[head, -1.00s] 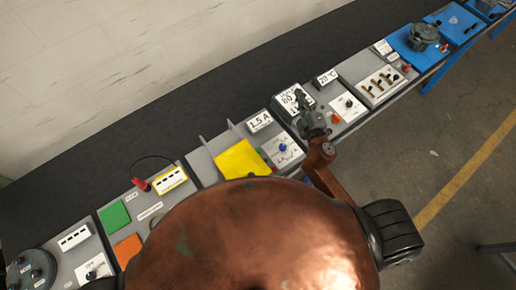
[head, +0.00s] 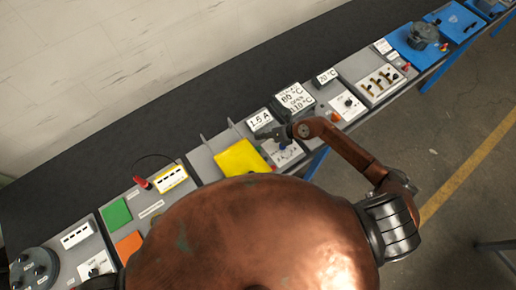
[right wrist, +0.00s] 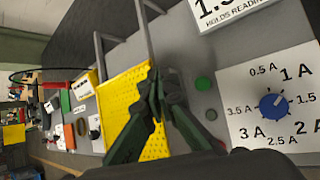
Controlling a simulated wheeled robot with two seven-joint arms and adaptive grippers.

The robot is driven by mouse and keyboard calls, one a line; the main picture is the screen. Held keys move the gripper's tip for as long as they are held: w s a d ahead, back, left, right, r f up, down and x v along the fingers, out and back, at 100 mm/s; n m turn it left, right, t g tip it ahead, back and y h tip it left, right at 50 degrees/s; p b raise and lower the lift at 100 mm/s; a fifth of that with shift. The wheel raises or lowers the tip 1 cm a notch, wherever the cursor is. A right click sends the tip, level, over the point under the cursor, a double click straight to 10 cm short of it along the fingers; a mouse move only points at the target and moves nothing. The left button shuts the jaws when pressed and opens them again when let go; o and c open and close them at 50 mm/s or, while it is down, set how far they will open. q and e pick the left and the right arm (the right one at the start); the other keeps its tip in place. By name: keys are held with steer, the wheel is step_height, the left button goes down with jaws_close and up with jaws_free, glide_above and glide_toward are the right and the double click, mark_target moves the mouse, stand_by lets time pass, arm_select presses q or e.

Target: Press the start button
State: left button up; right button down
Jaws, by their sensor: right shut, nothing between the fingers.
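A green round button (right wrist: 203,84) shows in the right wrist view on a grey panel, between the yellow perforated plate and the white dial plate. No start label is readable, so I cannot tell which is the start button. My right gripper (right wrist: 160,88) is shut and empty, its fingers in front of the yellow plate's right edge, to the left of the buttons. In the head view my right gripper (head: 283,133) hangs over the 1.5 A panel and hides part of it.
A yellow plate (head: 239,159) with upright grey posts stands left of the right gripper. A blue knob (right wrist: 273,106) on an ampere dial is at right in the wrist view. The 80 °C display box (head: 294,96) stands behind right. The dark bench strip behind the panels is clear.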

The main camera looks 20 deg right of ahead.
steer(key=shift+f, duration=0.1)
steer(key=b, duration=0.6)
glide_above(260, 149)
step_height(260, 149, down, 7)
steer(key=shift+r, duration=0.15)
steer(key=shift+w+f+b, duration=0.1)
steer(key=shift+f+b, duration=0.65)
steer(key=shift+f, duration=0.15)
steer(key=shift+f, duration=0.15)
steer(key=shift+f, duration=0.25)
stand_by(0.4)
steer(key=shift+f+b, duration=0.55)
steer(key=shift+f, duration=0.05)
stand_by(0.5)
stand_by(0.4)
steer(key=shift+r+p, duration=0.95)
steer(key=shift+r, duration=0.1)
